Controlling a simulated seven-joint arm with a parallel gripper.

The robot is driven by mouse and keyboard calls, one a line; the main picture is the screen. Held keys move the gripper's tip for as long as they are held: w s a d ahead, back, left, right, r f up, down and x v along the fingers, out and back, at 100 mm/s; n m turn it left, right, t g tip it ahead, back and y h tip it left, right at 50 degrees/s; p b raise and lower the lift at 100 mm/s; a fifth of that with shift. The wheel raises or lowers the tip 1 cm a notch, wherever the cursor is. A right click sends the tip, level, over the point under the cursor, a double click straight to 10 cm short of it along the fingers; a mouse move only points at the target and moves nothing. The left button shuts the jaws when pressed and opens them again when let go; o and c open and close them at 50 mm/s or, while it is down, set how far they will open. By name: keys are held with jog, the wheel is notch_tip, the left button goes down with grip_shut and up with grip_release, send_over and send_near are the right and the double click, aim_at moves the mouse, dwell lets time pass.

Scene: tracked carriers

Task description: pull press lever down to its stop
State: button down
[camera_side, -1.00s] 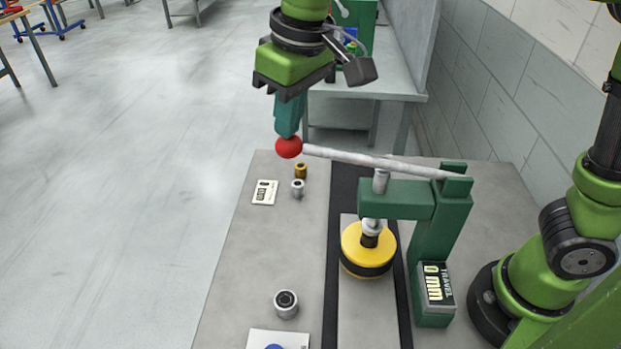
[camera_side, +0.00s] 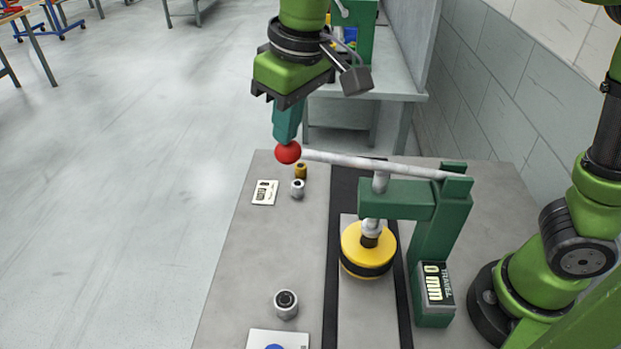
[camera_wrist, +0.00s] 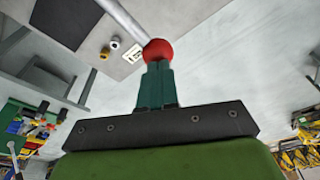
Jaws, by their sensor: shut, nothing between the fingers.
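The press lever (camera_side: 370,163) is a long grey rod pivoted on the green press (camera_side: 443,225), with a red ball knob (camera_side: 288,152) at its free left end. The rod slopes slightly, its knob end a little higher in the picture than the pivot end. My gripper (camera_side: 286,140) is shut, with its fingertips right above the knob and seemingly touching it. In the wrist view the knob (camera_wrist: 158,50) sits at the fingertips (camera_wrist: 157,64). The ram hangs over a yellow-topped round carrier (camera_side: 368,244). The press display (camera_side: 436,284) reads 0 mm.
On the grey table (camera_side: 245,270) stand a brass bushing (camera_side: 301,170), a small silver one (camera_side: 298,188) and a larger silver one (camera_side: 286,304). A white label card (camera_side: 265,192) lies beside them. A wall runs behind on the right.

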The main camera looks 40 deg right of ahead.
aim_at(283, 148)
jog(key=shift+s+x, duration=0.2)
jog(key=shift+x, duration=2)
dwell(2.2)
jog(key=shift+a, duration=0.1)
jog(key=w+v, duration=0.2)
jog(key=v, duration=1)
jog(key=shift+w+a+r, duration=0.25)
jog(key=shift+a+r, duration=0.05)
jog(key=shift+r, duration=0.25)
jog(key=shift+d, duration=0.1)
dwell(0.7)
jog(key=s+d+f+m+t, duration=0.1)
jog(key=s+d+f+m, duration=0.1)
jog(key=s+d+f, duration=0.2)
jog(key=s+d+f+m+t+y, duration=0.1)
jog(key=s+d+f, duration=0.3)
jog(key=d, duration=0.5)
jog(key=s+d+f+m+t, duration=0.2)
jog(key=s+d+f+m, duration=0.2)
jog(key=d+f, duration=0.1)
jog(key=shift+d+t, duration=0.4)
jog(key=shift+d, duration=0.4)
